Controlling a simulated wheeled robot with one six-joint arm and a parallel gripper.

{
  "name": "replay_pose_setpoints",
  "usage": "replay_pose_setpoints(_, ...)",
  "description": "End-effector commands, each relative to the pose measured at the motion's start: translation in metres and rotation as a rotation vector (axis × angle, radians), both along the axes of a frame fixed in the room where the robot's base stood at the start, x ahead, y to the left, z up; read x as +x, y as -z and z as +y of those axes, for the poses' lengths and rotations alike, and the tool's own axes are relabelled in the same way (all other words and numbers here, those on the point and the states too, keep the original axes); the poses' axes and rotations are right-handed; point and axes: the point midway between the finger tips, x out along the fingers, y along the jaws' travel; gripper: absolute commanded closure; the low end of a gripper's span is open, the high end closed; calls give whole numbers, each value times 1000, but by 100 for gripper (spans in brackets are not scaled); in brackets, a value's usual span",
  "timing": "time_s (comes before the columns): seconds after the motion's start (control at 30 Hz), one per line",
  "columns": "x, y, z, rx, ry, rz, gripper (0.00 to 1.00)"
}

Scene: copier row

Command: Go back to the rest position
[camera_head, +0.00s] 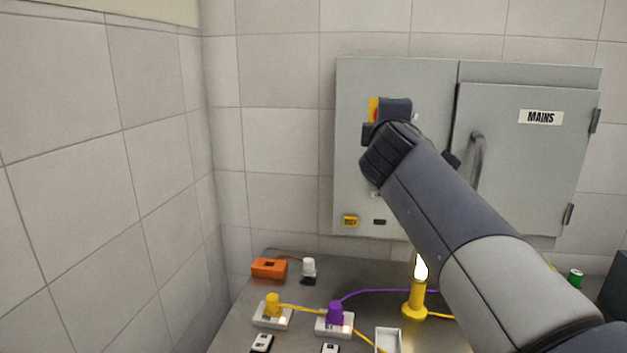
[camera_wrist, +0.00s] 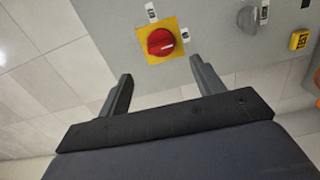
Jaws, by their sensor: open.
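My gripper (camera_wrist: 160,85) shows in the wrist view with its two fingers apart and nothing between them. A red rotary switch (camera_wrist: 161,41) on a yellow plate lies beyond the fingertips, on the grey cabinet (camera_wrist: 100,15). In the head view my arm reaches up from the lower right to the cabinet (camera_head: 355,90). My wrist hides most of the switch there, and only a bit of its yellow plate (camera_head: 373,110) shows. I cannot see the fingertips clearly in the head view. In the wrist view they look apart from the switch.
The cabinet has a door marked MAINS (camera_head: 541,117) with a handle (camera_head: 478,155). On the bench (camera_head: 240,325) below stand an orange box (camera_head: 269,268), a yellow plug (camera_head: 272,304), a purple plug (camera_head: 335,312), a lit yellow lamp (camera_head: 415,300) and a white tray (camera_head: 387,333). Cables cross the bench.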

Motion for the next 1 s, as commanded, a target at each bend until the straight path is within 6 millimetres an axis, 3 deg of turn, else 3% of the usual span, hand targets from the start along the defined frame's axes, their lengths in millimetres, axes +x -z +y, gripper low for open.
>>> replay_pose_setpoints(0.57,96,-1,-18,-1,1,3,36)
replay_pose_setpoints(1.0,91,-4,-17,-519,2,97,36)
